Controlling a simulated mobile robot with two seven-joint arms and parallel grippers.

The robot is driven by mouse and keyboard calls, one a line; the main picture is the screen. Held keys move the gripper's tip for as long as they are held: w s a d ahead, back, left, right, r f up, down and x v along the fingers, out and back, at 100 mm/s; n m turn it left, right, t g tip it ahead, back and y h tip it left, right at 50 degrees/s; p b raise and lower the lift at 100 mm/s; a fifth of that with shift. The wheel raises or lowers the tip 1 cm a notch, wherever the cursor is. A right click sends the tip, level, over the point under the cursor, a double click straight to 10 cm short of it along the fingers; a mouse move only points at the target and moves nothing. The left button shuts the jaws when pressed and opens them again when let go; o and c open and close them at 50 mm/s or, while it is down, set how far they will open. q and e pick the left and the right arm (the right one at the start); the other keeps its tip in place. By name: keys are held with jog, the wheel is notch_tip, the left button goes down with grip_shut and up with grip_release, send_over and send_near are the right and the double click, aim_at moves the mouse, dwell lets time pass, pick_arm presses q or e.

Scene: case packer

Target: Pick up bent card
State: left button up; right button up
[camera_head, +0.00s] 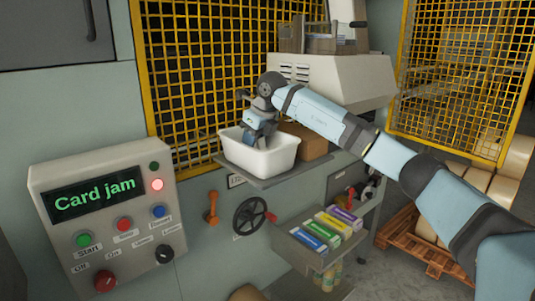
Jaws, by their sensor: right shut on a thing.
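My right arm comes in from the right, and its gripper (257,138) points down into a white tub (283,160) on a small shelf. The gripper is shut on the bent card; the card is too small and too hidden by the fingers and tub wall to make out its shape. My left gripper is not in view.
A control panel (108,215) at the left reads "Card jam" and has a lit red lamp. A brown box (310,143) stands beside the tub. Below are a handwheel (249,216) and a shelf with several coloured cartons (328,228). Yellow mesh guards (190,60) stand behind.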

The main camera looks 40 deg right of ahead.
jog(key=shift+r, duration=0.1)
jog(key=shift+s+r+b, duration=0.1)
jog(key=shift+r+b, duration=0.05)
jog(key=shift+b, duration=0.25)
notch_tip(320, 180, up, 11)
jog(key=b, duration=0.2)
jog(key=s+a+b, duration=0.4)
jog(key=s+a, duration=0.7)
jog(key=s, duration=0.5)
jog(key=shift+a, duration=0.2)
jog(key=shift+s, duration=0.1)
